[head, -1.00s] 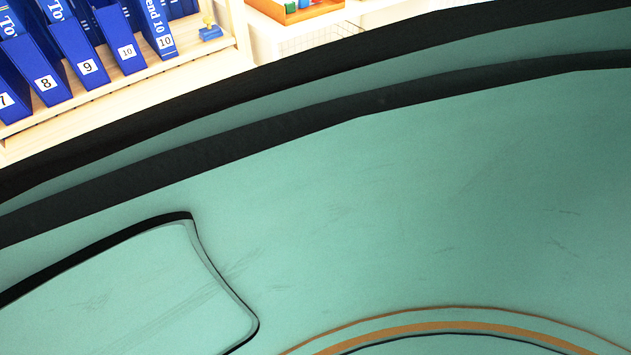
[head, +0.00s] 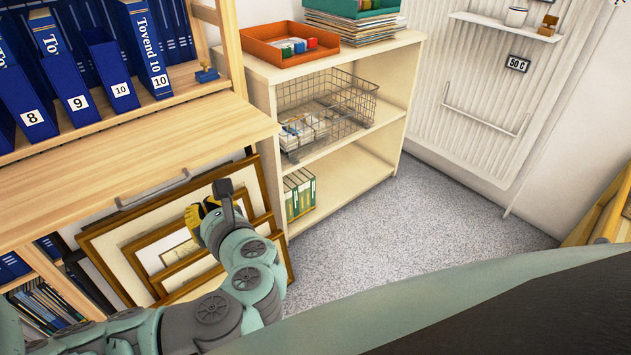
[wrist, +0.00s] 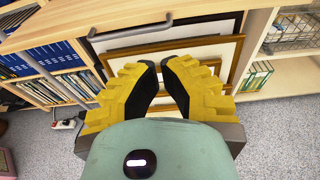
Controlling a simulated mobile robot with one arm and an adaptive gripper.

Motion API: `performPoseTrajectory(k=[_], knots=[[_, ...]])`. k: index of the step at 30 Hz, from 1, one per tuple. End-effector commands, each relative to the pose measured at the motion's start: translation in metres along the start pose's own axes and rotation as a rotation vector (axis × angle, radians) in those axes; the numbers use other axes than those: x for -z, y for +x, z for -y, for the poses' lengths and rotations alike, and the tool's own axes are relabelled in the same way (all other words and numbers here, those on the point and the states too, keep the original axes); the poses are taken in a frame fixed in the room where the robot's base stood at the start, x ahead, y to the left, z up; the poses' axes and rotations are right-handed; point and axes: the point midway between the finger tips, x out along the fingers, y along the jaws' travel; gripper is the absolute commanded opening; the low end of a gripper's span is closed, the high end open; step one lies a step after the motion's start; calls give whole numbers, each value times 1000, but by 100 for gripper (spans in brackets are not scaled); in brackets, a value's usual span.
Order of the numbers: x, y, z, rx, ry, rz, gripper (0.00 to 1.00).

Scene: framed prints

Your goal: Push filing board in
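The filing board (head: 120,165) is a pale wooden slab below the blue binders at left, and it juts out of the shelf unit. A grey bar handle (head: 153,190) is on its front edge; the handle also shows at the top of the wrist view (wrist: 130,35). My gripper (head: 196,214) has yellow fingers and is in front of the framed prints, below and right of the handle, apart from it in the picture. In the wrist view the fingers (wrist: 158,66) have a narrow gap between their tips and hold nothing.
Framed prints (head: 150,245) lean under the board. Blue numbered binders (head: 90,75) stand above it. A cream shelf (head: 385,115) with a wire basket (head: 330,105) and orange tray (head: 290,42) stands to the right. Speckled floor (head: 430,230) is clear at right.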

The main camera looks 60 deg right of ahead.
Motion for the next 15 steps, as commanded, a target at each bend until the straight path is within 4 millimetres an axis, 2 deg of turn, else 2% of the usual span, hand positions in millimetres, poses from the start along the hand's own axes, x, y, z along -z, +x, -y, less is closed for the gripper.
performPoseTrajectory(k=[3,15], knots=[[-2,22,-3,-13,-3,1,0],[0,81,-3,-8,-3,-1,0]])
